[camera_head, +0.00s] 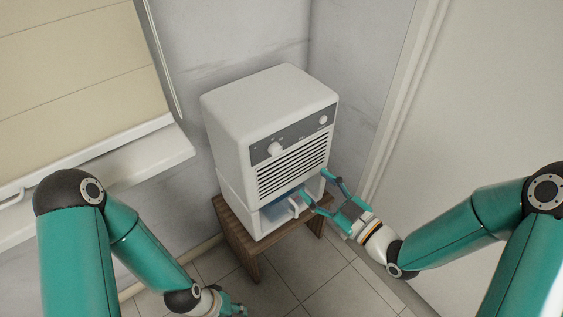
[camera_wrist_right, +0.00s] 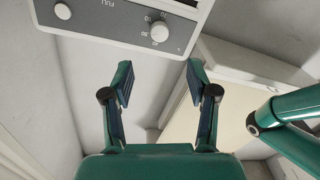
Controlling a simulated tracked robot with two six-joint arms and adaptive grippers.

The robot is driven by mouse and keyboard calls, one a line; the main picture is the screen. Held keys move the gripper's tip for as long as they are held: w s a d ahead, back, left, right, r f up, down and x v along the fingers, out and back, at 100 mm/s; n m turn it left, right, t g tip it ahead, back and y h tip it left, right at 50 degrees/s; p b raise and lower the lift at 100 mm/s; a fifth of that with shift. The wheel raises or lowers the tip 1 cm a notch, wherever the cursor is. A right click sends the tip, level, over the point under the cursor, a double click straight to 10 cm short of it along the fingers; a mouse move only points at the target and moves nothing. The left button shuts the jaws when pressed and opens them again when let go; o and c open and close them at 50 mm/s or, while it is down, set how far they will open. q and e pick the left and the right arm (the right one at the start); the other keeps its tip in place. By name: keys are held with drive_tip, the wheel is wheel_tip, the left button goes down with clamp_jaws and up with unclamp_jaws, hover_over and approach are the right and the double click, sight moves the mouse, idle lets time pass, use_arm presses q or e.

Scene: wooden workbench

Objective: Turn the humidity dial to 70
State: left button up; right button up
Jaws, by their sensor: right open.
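The humidity dial (camera_head: 275,148) is a round white knob on the left of the grey panel of a white dehumidifier (camera_head: 262,95). It also shows in the right wrist view (camera_wrist_right: 159,31), with small numbers around it; its exact setting is too small to read. My right gripper (camera_head: 315,184) is open and empty, in front of the lower front of the dehumidifier, below and right of the dial. In the right wrist view its fingers (camera_wrist_right: 160,75) are spread, apart from the dial. My left gripper (camera_head: 235,308) is low at the bottom edge, partly cut off.
A smaller round white button (camera_head: 323,119) sits at the panel's right, near "FULL" in the wrist view. Slatted vents (camera_head: 292,168) lie below the panel. The dehumidifier stands on a wooden stool (camera_head: 235,238) by a wall corner. A window sill (camera_head: 150,155) is left.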

sight(278, 152)
drive_tip(key=p+x, duration=0.1)
drive_tip(key=x, duration=1.1)
drive_tip(key=shift+a+r, duration=0.1)
